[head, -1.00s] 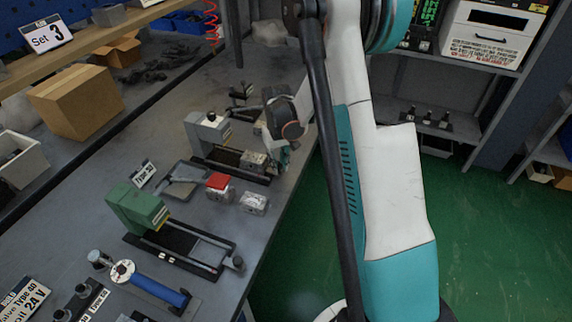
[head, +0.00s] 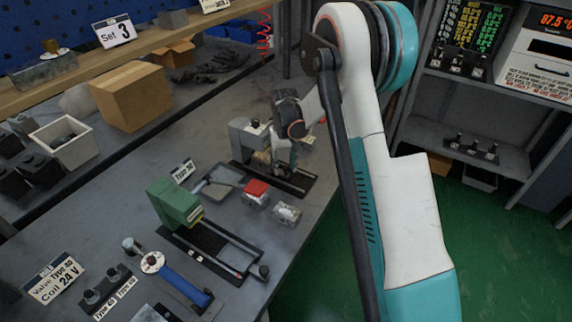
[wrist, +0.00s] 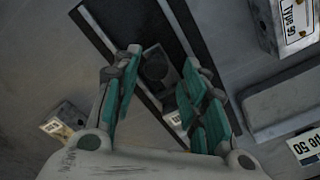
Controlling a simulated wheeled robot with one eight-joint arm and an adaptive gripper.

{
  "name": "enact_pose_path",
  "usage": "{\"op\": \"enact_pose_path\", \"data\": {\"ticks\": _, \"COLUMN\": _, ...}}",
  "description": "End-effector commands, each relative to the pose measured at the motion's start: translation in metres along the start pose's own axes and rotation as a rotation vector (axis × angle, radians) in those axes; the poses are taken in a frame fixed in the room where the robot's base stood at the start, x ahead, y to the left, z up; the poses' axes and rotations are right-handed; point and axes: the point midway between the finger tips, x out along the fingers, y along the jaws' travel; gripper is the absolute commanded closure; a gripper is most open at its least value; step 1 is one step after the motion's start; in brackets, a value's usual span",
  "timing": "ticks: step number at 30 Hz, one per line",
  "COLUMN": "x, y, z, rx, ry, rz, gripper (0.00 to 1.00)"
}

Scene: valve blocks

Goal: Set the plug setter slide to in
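Two rail fixtures stand on the bench, a grey one (head: 247,134) and a green one (head: 174,203). I cannot read which is the plug setter; my gripper (head: 283,163) is at the grey one. Its dark rail (head: 297,186) runs out to the right, and a small slide block (head: 262,157) sits close to the grey head, partly hidden by my gripper. In the wrist view my gripper (wrist: 163,72) has its teal fingers apart, over the black rail (wrist: 105,35). A dark part with a round feature (wrist: 154,66) lies between them; contact is unclear.
A red-topped block (head: 256,192) and a silver block (head: 287,214) stand just in front of the grey fixture. A grey tray (head: 217,187) lies to the left. A blue-handled tool (head: 185,290) is nearer. The bench's right edge is close.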

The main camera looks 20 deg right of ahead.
Motion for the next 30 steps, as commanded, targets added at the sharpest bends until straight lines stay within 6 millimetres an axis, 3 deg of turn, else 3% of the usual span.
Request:
{"op": "enact_pose_path", "data": {"ticks": 11, "x": -0.007, "y": 0.001, "z": 0.001, "rx": 0.001, "ry": -0.003, "rz": 0.001, "gripper": 0.59}}
{"op": "enact_pose_path", "data": {"ticks": 24, "x": -0.088, "y": 0.001, "z": 0.001, "rx": 0.001, "ry": -0.002, "rz": 0.001, "gripper": 0.59}}
{"op": "enact_pose_path", "data": {"ticks": 30, "x": -0.113, "y": 0.001, "z": 0.001, "rx": 0.0, "ry": -0.002, "rz": 0.001, "gripper": 0.59}}
